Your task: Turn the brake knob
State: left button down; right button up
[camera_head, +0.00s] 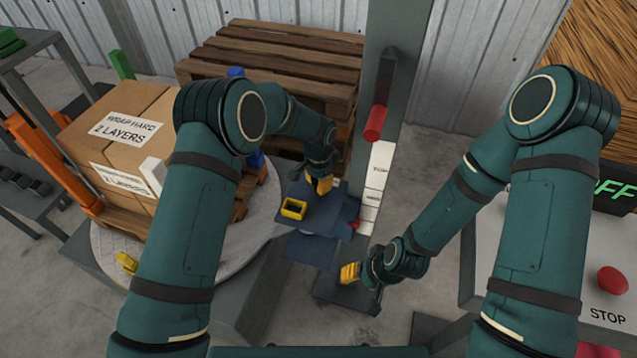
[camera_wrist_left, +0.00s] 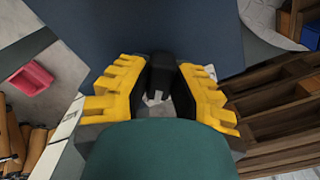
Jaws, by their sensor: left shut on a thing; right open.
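My left gripper (camera_head: 320,184) is at the dark blue carriage (camera_head: 326,212) beside the grey mast. In the left wrist view its yellow fingers (camera_wrist_left: 160,88) are on both sides of a black, knob-like part (camera_wrist_left: 162,76), and they are shut on it. This looks like the brake knob; the gripper and arm hide it in the head view. The blue surface (camera_wrist_left: 150,25) lies behind it. My right gripper (camera_head: 350,273) is open, lower and to the right of the carriage; nothing shows in it.
A red handle (camera_head: 375,123) sits on the grey mast (camera_head: 398,60). Wrapped-label boxes (camera_head: 120,135) stand on the round turntable (camera_head: 262,220). A control panel with a red STOP button (camera_head: 612,280) is at right.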

pick_arm(q)
jog(key=shift+s+f+m, duration=0.1)
jog(key=shift+f+m, duration=0.05)
jog(key=shift+m, duration=0.55)
jog(key=c, duration=0.8)
grip_release()
jog(key=shift+r, duration=0.6)
notch_tip(320, 180, up, 11)
jog(key=shift+f, duration=0.1)
